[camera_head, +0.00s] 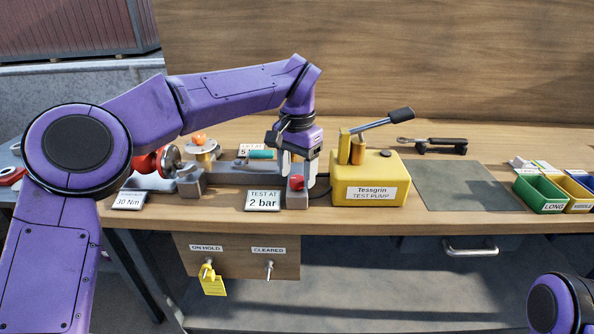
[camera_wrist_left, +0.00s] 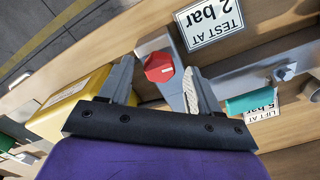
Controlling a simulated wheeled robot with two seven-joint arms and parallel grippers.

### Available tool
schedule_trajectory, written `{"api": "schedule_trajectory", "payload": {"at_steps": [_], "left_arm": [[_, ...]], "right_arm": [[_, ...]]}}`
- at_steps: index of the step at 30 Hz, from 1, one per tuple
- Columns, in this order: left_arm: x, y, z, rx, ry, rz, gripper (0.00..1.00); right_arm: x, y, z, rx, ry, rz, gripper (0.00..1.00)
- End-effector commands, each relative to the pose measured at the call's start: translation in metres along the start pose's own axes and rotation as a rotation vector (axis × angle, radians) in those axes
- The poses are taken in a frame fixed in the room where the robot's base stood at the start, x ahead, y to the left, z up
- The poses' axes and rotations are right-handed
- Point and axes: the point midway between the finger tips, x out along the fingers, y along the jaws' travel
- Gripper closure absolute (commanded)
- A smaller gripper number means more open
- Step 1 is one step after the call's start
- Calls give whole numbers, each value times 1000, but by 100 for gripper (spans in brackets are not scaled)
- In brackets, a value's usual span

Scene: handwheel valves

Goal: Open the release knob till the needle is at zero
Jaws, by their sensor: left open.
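The red knob (camera_head: 296,182) sits on a grey block at the right end of a metal fixture on the bench. In the left wrist view the red faceted knob (camera_wrist_left: 159,67) lies between the fingertips. My left gripper (camera_head: 297,168) is open above the knob, pointing down, with one finger on either side; I cannot tell whether they touch it. The fingers (camera_wrist_left: 157,72) also show in the wrist view. No gauge needle can be made out in either view. My right gripper is out of view.
The yellow test pump (camera_head: 368,180) with a lever stands just right of the gripper. A "TEST AT 2 bar" sign (camera_head: 263,200) stands in front of the fixture. A teal cylinder (camera_head: 262,154) lies left of the gripper. A grey mat (camera_head: 468,187) is clear.

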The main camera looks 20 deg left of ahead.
Motion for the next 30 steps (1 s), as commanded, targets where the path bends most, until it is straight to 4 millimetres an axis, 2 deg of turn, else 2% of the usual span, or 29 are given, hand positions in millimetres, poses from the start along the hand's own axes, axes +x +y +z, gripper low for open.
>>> {"api": "schedule_trajectory", "payload": {"at_steps": [13,25,30], "left_arm": [[-56,0,0,0,2,-1,37],[-63,0,0,1,2,-1,37],[-98,0,-1,-1,6,-3,37]], "right_arm": [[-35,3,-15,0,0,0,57],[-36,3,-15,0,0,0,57],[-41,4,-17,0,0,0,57]]}}
